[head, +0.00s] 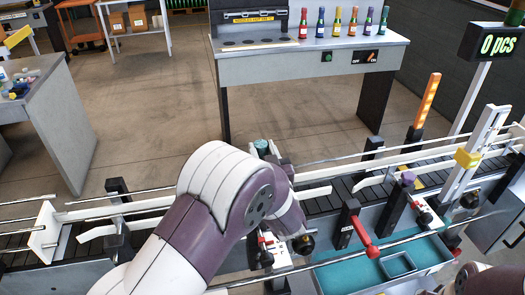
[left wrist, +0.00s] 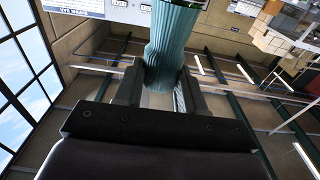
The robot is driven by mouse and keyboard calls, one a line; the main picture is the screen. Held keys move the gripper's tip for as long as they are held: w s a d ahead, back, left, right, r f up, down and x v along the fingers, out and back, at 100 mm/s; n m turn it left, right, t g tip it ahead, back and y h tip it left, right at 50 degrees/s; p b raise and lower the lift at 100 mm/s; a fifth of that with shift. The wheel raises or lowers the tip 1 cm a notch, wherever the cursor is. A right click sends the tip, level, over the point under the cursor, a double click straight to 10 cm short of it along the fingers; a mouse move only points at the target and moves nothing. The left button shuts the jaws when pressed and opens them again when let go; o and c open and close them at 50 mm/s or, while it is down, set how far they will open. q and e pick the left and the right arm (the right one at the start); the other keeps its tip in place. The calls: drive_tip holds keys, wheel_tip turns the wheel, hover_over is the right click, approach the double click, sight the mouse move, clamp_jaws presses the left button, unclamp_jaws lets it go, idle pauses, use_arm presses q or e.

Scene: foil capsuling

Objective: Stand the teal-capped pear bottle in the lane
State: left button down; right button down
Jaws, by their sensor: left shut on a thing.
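My left gripper (head: 268,152) reaches over the conveyor lane (head: 320,204) in the head view. The teal cap (head: 262,145) of the pear bottle shows just beyond my wrist, and my arm hides the rest of the bottle. In the left wrist view, the two fingers of my left gripper (left wrist: 160,85) are shut on the ribbed teal cap (left wrist: 172,45). The bottle's body and whether it touches the lane cannot be seen. My right gripper is not in view.
Rails (head: 150,205) and black posts line the conveyor. A red-handled lever (head: 362,235), a teal tray (head: 432,250) and an orange light column (head: 427,98) stand to the right. A back table (head: 300,62) bears several small coloured bottles. The floor between is clear.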

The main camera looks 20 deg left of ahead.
use_arm(q)
drive_tip(key=shift+f, duration=0.25)
drive_tip(key=c, duration=0.6)
unclamp_jaws()
drive_tip(key=shift+s, duration=0.1)
drive_tip(key=b+v, duration=0.3)
drive_tip(key=v, duration=0.9)
drive_tip(key=shift+s+d, duration=0.25)
